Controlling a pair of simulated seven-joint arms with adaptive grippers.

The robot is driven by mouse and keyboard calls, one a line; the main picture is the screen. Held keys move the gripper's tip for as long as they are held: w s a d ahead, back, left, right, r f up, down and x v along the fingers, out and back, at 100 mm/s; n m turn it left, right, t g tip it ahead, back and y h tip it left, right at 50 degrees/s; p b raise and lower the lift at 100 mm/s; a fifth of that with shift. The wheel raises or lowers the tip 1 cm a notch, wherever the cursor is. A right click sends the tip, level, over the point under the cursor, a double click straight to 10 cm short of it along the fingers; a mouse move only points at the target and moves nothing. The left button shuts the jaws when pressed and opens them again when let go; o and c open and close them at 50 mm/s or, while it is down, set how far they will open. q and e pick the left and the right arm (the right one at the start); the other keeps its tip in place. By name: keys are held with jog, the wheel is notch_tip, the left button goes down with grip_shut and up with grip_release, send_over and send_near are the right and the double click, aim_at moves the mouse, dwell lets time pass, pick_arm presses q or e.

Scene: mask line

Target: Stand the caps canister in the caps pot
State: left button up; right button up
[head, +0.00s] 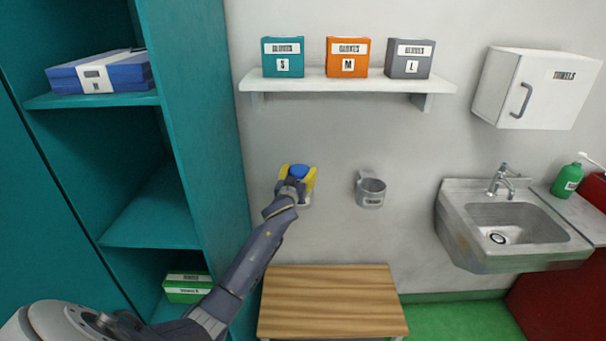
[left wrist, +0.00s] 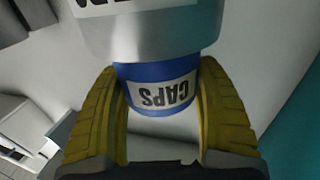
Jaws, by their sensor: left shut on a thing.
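The caps canister (left wrist: 162,88) is blue with a white CAPS label, upside down in the left wrist view. Its blue top (head: 299,171) shows in the head view. My left gripper (head: 297,182) is shut on it, one yellow finger on each side. A grey metal pot (left wrist: 150,40) is right at the canister in the left wrist view and hides its lower part. I cannot tell how deep the canister is in it. This pot's label is cut off. A second grey wall pot (head: 371,190) is to the right, its label too small to read. My right gripper is not in view.
A wall shelf (head: 345,82) with teal, orange and grey glove boxes is above. A wooden table (head: 328,300) stands below. The teal cabinet (head: 195,110) is close on the left. A sink (head: 510,225) and towel box (head: 538,88) are at the right.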

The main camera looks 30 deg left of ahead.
pick_arm(q)
jog(key=shift+f, duration=0.4)
jog(key=o, duration=1.6)
